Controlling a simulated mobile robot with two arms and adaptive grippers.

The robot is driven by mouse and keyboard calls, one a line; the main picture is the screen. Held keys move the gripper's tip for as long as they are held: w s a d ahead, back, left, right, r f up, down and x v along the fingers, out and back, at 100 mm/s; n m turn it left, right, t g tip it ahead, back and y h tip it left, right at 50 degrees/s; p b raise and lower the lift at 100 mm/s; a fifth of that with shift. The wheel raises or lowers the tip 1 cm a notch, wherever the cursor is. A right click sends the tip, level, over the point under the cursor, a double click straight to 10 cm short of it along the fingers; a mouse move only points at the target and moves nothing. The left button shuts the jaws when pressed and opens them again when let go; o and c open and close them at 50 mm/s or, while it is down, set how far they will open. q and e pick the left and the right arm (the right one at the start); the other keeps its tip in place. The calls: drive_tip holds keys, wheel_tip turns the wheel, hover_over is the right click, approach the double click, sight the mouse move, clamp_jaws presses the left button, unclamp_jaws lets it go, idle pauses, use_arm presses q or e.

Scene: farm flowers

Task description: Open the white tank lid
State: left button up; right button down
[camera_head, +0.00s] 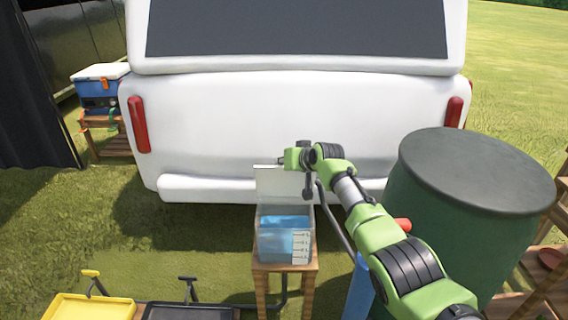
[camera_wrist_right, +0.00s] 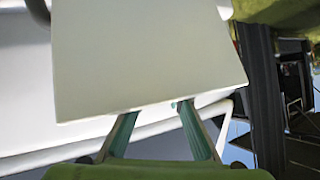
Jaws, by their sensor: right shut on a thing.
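The clear tank (camera_head: 284,244) holds blue liquid and has a marked scale on its front. It stands on a small wooden stand. Its white lid (camera_head: 272,183) stands up roughly vertical at the back of the tank, so the top is open. My right gripper (camera_head: 283,160) is at the lid's upper edge, shut on it. In the right wrist view the lid (camera_wrist_right: 150,55) fills the upper middle, with the gripper's fingers (camera_wrist_right: 156,117) at its near edge; the fingertips are partly hidden by the lid. My left gripper is not in view.
A white vehicle (camera_head: 220,125) stands close behind the tank. A large dark green barrel (camera_head: 430,230) is at right, beside my right arm. A yellow tray (camera_head: 85,308) and a black tray (camera_head: 185,313) lie at front left. A blue-and-white cooler (camera_head: 98,88) stands at back left.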

drive_tip(key=shift+s+d+f, duration=0.1)
drive_tip(key=shift+d+f, duration=0.05)
drive_tip(key=shift+f, duration=0.3)
drive_tip(key=shift+s+d+f, duration=0.1)
drive_tip(key=shift+d+f, duration=0.05)
drive_tip(key=shift+f, duration=0.25)
drive_tip(key=c, duration=1.9)
unclamp_jaws()
drive_tip(key=shift+d, duration=0.1)
drive_tip(key=shift+w, duration=0.1)
drive_tip(key=shift+w+a+r, duration=0.1)
drive_tip(key=shift+a+r, duration=0.1)
drive_tip(key=shift+r, duration=0.05)
drive_tip(key=shift+s+d+r, duration=0.15)
drive_tip(key=shift+s+r, duration=0.2)
drive_tip(key=shift+v, duration=5.5)
